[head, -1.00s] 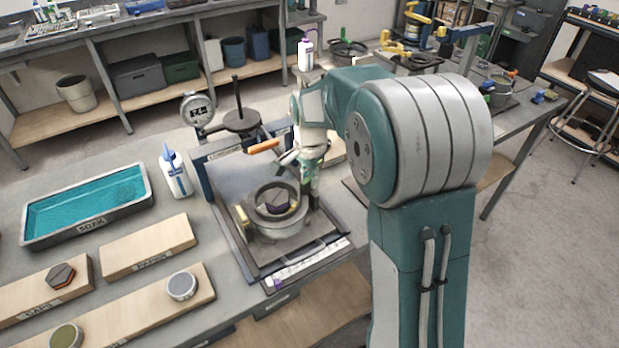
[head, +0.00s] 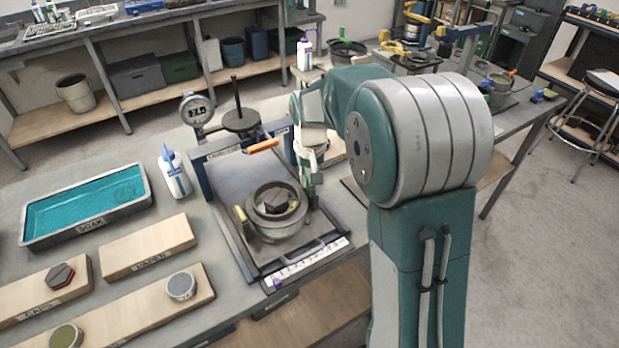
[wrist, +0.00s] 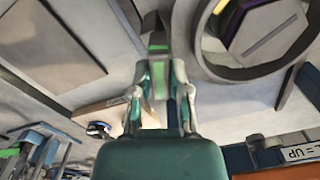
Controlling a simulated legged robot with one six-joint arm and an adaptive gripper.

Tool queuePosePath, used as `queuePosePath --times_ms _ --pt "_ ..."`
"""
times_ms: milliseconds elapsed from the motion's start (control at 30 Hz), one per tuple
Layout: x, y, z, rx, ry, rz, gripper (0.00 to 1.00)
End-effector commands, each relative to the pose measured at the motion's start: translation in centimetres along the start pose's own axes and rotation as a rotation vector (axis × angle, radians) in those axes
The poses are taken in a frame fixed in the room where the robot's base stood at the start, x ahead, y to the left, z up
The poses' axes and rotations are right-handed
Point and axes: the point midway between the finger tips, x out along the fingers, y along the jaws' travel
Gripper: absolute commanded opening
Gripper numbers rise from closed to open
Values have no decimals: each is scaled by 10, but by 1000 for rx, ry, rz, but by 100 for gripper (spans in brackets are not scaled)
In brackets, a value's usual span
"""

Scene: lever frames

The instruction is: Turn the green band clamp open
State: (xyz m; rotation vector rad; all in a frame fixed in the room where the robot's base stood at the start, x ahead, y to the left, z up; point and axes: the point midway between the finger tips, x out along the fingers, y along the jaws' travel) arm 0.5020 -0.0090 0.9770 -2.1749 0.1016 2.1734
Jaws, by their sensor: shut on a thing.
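A grey round pot (head: 277,225) with a thick ring and a dark hexagonal piece (head: 275,200) inside it stands on the dark base plate. My gripper (head: 312,190) is low at the pot's right side. In the wrist view my gripper (wrist: 159,95) is shut on a grey lever with a green band (wrist: 159,84), which I take as the green band clamp. The pot's ring (wrist: 265,72) is to the right of it, apart from the fingers. In the head view the green band is hidden by my gripper. A yellow-banded clamp (head: 239,213) is at the pot's left side.
An orange handle (head: 262,146) and a dial gauge (head: 195,108) stand behind the pot. A white bottle (head: 175,172) and a teal-filled tray (head: 84,235) are to the left. A marked white strip (head: 308,262) lines the plate's front edge.

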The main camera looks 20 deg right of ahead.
Motion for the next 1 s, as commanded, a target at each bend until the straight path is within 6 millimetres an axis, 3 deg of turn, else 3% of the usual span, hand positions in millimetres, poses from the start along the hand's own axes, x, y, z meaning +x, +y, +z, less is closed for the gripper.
queuePosePath --times_ms 400,1000 --pt "2 0 1 -282 -6 -1 0" --pt "3 0 1 -372 -7 -1 0"
